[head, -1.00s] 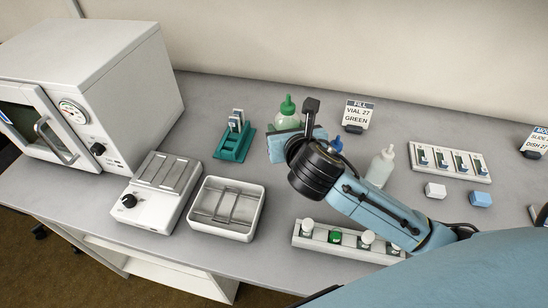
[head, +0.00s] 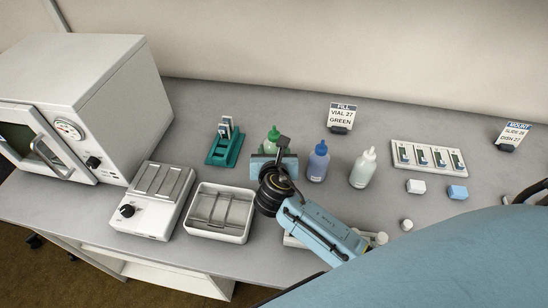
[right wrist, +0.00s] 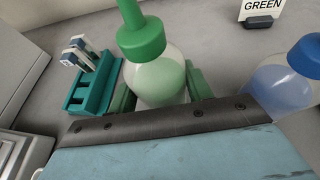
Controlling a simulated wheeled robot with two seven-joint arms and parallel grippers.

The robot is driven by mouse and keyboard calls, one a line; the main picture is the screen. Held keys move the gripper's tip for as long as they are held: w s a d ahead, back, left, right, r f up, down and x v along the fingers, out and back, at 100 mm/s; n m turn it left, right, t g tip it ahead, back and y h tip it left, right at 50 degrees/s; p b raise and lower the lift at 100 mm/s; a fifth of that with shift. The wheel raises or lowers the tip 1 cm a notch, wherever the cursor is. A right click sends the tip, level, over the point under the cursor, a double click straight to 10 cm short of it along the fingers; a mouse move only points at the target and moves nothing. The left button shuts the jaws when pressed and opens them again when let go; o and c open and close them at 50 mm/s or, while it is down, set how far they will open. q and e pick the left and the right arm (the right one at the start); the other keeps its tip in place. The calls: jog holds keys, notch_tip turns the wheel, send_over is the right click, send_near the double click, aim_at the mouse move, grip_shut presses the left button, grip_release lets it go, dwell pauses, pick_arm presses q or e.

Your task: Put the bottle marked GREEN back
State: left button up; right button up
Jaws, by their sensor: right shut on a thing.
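The green bottle (head: 273,133), with a green cap and nozzle and pale green contents, is upright in line with a blue bottle (head: 318,162) and a white bottle (head: 363,168). My right gripper (head: 270,163) is shut on it; in the right wrist view the green bottle (right wrist: 158,80) sits between the green finger pads. Its base is hidden, so I cannot tell whether it touches the table. The blue bottle also shows at the right of the wrist view (right wrist: 283,82). My left gripper is not in view.
A teal slide rack (head: 222,153) stands left of the green bottle. A metal-topped device (head: 150,215) and a white tray (head: 200,233) are nearer. My right arm covers most of the vial rack (head: 290,241). A sign reading "FILL VIAL 27 GREEN" (head: 342,116) stands behind.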

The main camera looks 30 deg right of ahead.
jog(key=shift+f, duration=1.05)
jog(key=shift+f, duration=0.2)
jog(key=o, duration=1.2)
jog(key=shift+c, duration=0.2)
jog(key=shift+r, duration=0.15)
jog(key=v, duration=1.2)
jog(key=shift+p, duration=0.4)
